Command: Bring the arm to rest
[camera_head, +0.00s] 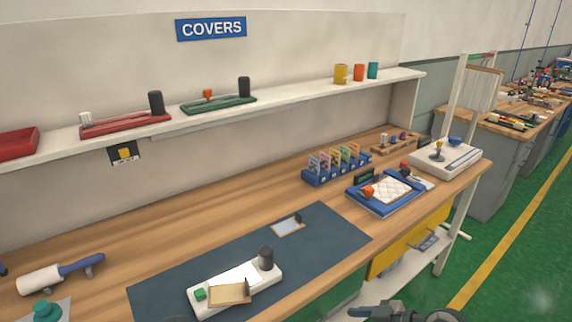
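A dark part of my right arm with its gripper (372,312) shows at the bottom edge, right of centre, in front of the bench. Most of it is cut off by the frame, so its opening and anything in it cannot be told. My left gripper is not in view. A white quilted pad (393,188) lies in a blue tray (358,200) at the right part of the bench. A white device (208,300) with a green button, a black knob and a tan piece (230,294) stands on the dark mat (160,294).
The wooden bench (225,210) has free room behind the mat. A blue rack (338,179) and a white press (448,158) stand towards its right end. A roller (50,277) lies at the left. A white shelf (300,103) runs above. Green floor lies right.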

